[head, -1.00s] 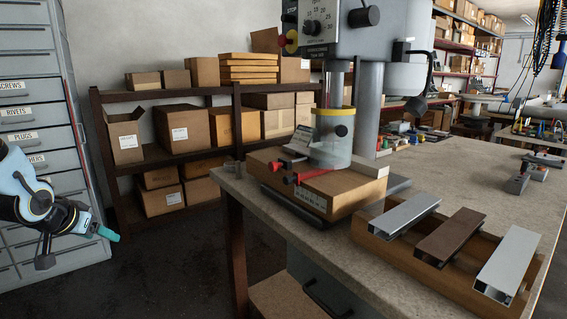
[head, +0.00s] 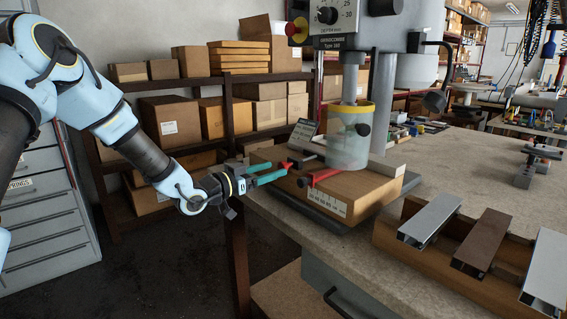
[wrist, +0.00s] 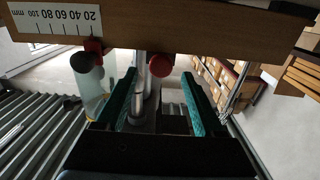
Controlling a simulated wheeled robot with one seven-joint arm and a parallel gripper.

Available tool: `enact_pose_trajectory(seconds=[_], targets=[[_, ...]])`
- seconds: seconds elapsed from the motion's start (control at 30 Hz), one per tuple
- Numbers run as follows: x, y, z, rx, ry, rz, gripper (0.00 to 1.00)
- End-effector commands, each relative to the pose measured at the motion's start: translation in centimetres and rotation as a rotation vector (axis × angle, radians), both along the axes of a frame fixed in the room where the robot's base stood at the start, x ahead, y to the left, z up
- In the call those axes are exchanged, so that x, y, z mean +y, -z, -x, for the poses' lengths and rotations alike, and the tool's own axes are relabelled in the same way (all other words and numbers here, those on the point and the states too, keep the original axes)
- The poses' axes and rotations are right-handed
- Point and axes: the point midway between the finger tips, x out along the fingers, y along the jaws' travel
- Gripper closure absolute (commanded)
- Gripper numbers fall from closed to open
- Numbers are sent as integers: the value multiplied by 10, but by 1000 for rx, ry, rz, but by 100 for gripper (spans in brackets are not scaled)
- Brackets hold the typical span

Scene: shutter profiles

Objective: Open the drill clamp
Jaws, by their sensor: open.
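One red lever (head: 322,177) shows in the head view to the right of my gripper. My gripper (head: 284,173) has teal fingers, is open, and reaches from the left to the clamp. In the wrist view, a metal rod with a round red knob (wrist: 160,65) shows in the gap between the fingers (wrist: 160,92). Another red part with a dark knob (wrist: 90,54) lies left of them. I cannot tell whether the fingers touch the clamp.
The drill press (head: 350,60) with its clear guard (head: 346,145) stands over the block. A wooden tray (head: 395,249) with metal and brown profiles lies on the bench to the right. Shelves (head: 240,140) with cardboard boxes stand behind. The bench edge runs below my gripper.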

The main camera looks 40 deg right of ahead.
Motion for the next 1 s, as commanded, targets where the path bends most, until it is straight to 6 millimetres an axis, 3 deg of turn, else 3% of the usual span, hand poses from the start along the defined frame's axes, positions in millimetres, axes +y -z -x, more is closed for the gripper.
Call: enact_pose_trajectory(seconds=[0.1,0.3,0.67,1.0], targets=[[-22,-2,2,0,1,0,30],[-43,-1,2,0,-1,0,30],[-49,0,2,0,-2,-1,30],[-48,0,2,0,-2,-1,66]])
